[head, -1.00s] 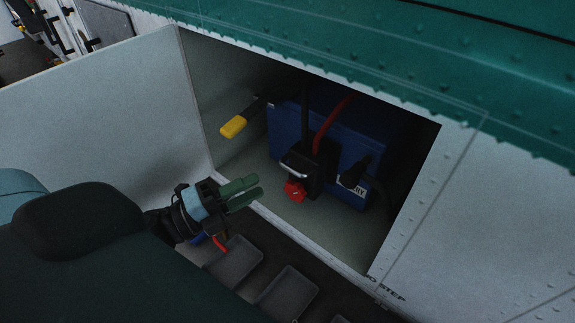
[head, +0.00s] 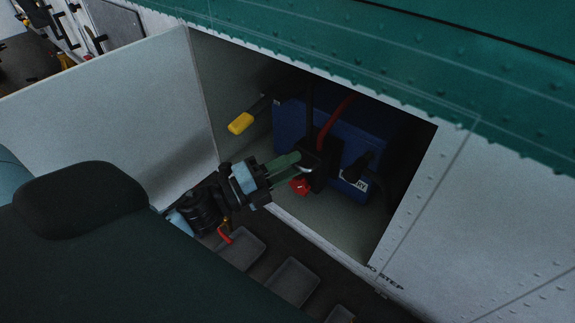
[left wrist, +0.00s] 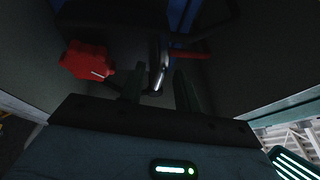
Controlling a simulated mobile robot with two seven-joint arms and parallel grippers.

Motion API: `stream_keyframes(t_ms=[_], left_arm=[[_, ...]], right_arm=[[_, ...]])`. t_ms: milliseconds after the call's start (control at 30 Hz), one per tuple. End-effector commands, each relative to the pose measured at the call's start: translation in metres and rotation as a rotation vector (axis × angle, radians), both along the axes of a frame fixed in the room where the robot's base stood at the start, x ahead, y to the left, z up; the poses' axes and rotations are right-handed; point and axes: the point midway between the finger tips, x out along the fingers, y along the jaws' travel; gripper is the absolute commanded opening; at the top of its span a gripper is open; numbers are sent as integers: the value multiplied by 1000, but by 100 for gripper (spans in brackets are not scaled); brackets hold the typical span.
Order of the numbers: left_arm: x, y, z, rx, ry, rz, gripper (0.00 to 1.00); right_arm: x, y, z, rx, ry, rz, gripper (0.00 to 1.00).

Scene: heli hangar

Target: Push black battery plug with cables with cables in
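The black battery plug (head: 325,167) sits against the front of the blue battery (head: 350,140) inside the open compartment. A black and a red cable run up from it. It has a metal handle, which shows in the left wrist view (left wrist: 160,65), and a red knob (head: 299,187) beside it, also in the left wrist view (left wrist: 87,61). My left gripper (head: 292,164) reaches in from the left, its green fingertips at the handle. In the left wrist view its fingers (left wrist: 158,90) stand apart with the handle between them. I cannot tell whether they touch it. My right gripper is not in view.
A yellow-ended handle (head: 241,122) sticks out at the compartment's left. A white panel (head: 110,105) stands open on the left. The compartment's lower edge (head: 320,235) runs below my left gripper, with grey trays (head: 292,282) beneath it.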

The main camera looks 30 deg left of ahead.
Motion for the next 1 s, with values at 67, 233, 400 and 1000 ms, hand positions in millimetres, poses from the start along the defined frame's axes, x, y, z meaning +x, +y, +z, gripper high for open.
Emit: stream_keyframes(t_ms=[67,233,400,1000], left_arm=[[0,0,0,0,1,0,32],[0,0,0,-1,1,0,19],[0,0,0,-1,1,0,0],[30,-4,1,0,-1,1,0]], right_arm=[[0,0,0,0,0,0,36],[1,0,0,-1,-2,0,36],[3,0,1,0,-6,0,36],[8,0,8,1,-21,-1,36]])
